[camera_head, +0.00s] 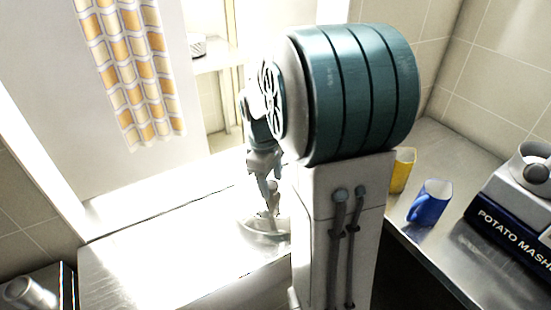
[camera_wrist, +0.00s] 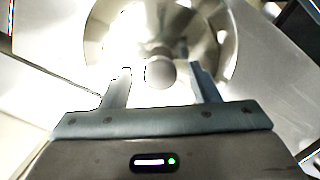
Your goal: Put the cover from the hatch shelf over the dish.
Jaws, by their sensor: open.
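A shiny round metal cover with a ball-shaped knob (camera_wrist: 159,74) fills the top of the wrist view; its bright domed surface (camera_wrist: 212,32) spreads around the knob. In the head view a silvery round thing, apparently this cover (camera_head: 256,230), sits on the bright steel counter, partly hidden by my arm. My gripper (camera_wrist: 160,72) is open, with one finger on each side of the knob and a visible gap at both. In the head view my gripper (camera_head: 269,205) points down over the cover. I cannot tell whether a dish lies beneath it.
A shelf (camera_head: 212,64) beyond the opening holds a small grey item (camera_head: 197,45). A checked orange cloth (camera_head: 135,70) hangs at left. The steel counter (camera_head: 150,250) is clear at left.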

